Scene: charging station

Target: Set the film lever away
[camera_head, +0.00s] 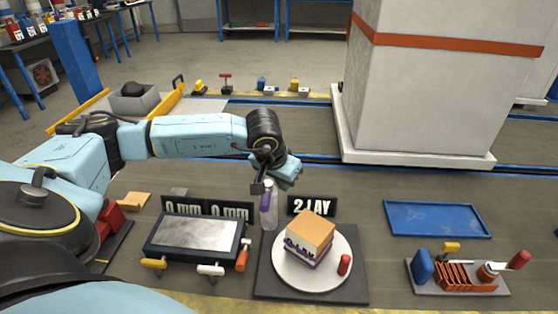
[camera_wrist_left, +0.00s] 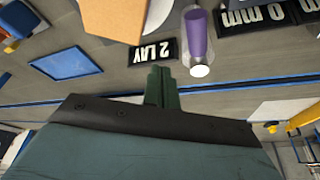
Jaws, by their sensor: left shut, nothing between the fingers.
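A dark-framed flat device with a grey plate (camera_head: 195,232) has several small handles along its front: a yellow one (camera_head: 153,263), a white one (camera_head: 211,269) and an orange one (camera_head: 242,258). I cannot tell which of them is the film lever. My left gripper (camera_head: 261,188) is shut and empty, above and behind the bench items. It is close to a clear bottle with purple content (camera_head: 270,215); I cannot tell whether they touch. In the left wrist view the shut fingers (camera_wrist_left: 160,84) show apart from the bottle (camera_wrist_left: 197,45). My right gripper is not in view.
Signs reading "0 mm" (camera_head: 230,212) and "2 LAY" (camera_head: 312,206) stand behind. A blue tray (camera_head: 438,219) is empty. A large white pillar (camera_head: 425,90) stands behind.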

